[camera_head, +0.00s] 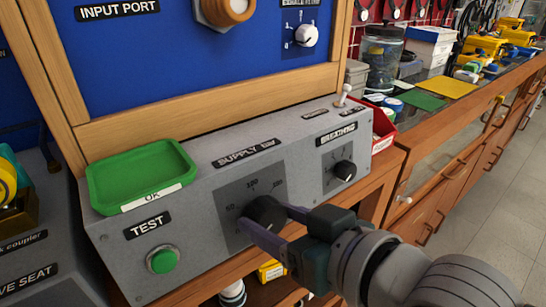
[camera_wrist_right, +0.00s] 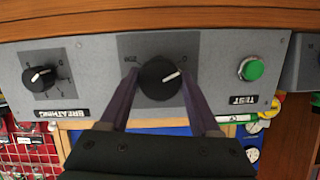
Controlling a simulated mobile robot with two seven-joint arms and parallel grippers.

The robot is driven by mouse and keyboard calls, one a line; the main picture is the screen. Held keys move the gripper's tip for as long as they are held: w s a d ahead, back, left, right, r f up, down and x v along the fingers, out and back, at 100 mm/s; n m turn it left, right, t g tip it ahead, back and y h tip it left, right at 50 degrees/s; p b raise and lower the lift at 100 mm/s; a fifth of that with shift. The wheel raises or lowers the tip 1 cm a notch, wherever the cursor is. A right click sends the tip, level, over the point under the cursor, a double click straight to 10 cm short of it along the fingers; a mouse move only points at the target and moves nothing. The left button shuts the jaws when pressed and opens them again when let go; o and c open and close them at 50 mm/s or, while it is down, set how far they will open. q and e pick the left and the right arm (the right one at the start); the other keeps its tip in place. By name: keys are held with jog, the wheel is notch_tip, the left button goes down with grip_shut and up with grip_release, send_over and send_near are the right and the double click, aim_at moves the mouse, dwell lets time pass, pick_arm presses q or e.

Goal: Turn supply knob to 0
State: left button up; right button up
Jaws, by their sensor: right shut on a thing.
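The black supply knob (camera_head: 265,212) is on the grey sloped panel under the SUPPLY bar label (camera_head: 246,153). Its dial plate shows numbers along the left and top. My right gripper (camera_head: 266,220) has its two purple fingers on either side of the knob, shut on it. In the right wrist view, which is upside down, the knob (camera_wrist_right: 157,80) sits between the fingertips. Its white pointer line points right and slightly up, towards the 0 mark near the dial's upper right corner. My left gripper is in neither view.
On the same panel are the green TEST button (camera_head: 162,260), the breathing knob (camera_head: 344,171) and a green tray (camera_head: 142,178) labelled OK. A small toggle switch (camera_head: 343,95) stands at the panel's upper right. A red bin (camera_head: 384,130) is beside it.

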jog(key=shift+n, duration=0.4)
jog(key=o, duration=1.4)
jog(key=shift+s+d+r+p, duration=0.15)
jog(key=shift+s+r+p, duration=0.05)
jog(key=shift+p, duration=0.1)
jog(key=p+v, duration=0.2)
jog(key=v, duration=0.7)
jog(key=shift+s, duration=0.15)
jog(key=shift+r, duration=0.1)
